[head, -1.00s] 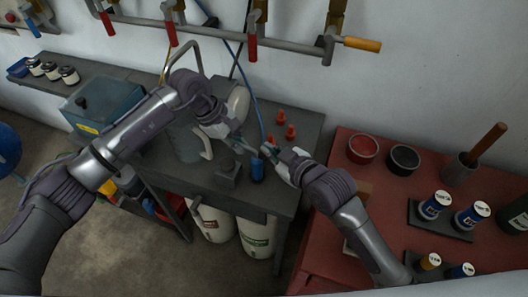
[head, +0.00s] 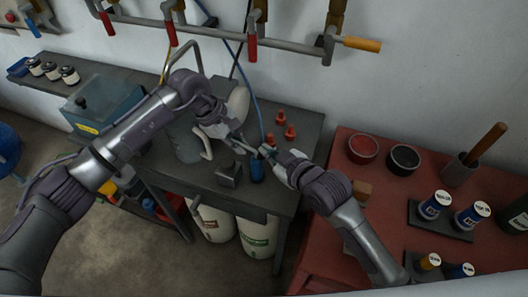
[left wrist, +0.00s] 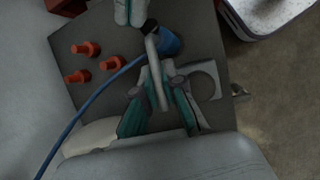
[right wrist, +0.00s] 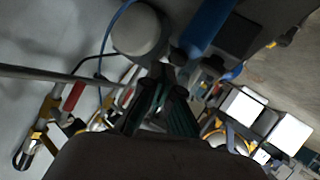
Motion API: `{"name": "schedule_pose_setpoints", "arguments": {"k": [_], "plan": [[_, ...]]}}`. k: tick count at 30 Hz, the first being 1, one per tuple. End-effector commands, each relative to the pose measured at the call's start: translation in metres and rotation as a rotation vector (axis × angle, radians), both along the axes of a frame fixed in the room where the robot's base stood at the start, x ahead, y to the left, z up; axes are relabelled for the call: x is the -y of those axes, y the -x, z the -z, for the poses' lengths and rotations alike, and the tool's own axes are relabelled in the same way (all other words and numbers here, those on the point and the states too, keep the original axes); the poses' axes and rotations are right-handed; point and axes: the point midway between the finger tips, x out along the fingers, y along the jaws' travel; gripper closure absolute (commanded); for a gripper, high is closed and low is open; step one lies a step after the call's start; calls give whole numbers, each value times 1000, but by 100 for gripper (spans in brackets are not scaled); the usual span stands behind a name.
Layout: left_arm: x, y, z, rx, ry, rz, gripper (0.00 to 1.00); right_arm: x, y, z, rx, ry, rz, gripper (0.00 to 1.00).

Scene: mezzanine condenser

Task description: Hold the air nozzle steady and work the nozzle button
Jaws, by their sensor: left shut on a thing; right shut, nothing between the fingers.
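The air nozzle (head: 257,172) has a blue body and hangs over the dark bench, with the blue hose close by. My left gripper (head: 238,142) is shut on the air nozzle at this grey part. My right gripper (head: 268,153) is shut and empty, close to the nozzle's top from the right; its tips (left wrist: 130,18) also show in the left wrist view. The blue body (right wrist: 205,28) shows in the right wrist view. I cannot make out the button or any contact with it.
Several orange-red fittings (head: 281,118) stand behind the nozzle on the bench. A dark block (head: 229,174) and a grey jug (head: 184,142) are on its left. A red table (head: 325,235) with bowls and cans stands to the right. The blue hose (left wrist: 92,98) runs past the fittings.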

Motion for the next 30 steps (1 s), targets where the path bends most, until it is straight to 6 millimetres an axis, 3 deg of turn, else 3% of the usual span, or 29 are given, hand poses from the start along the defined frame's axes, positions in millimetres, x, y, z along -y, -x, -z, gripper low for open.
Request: {"name": "schedule_pose_setpoints", "arguments": {"k": [30], "plan": [[0, 0, -1, 1, 1, 1, 100, 14, 4, -24, 1, 1, 0, 100]]}}
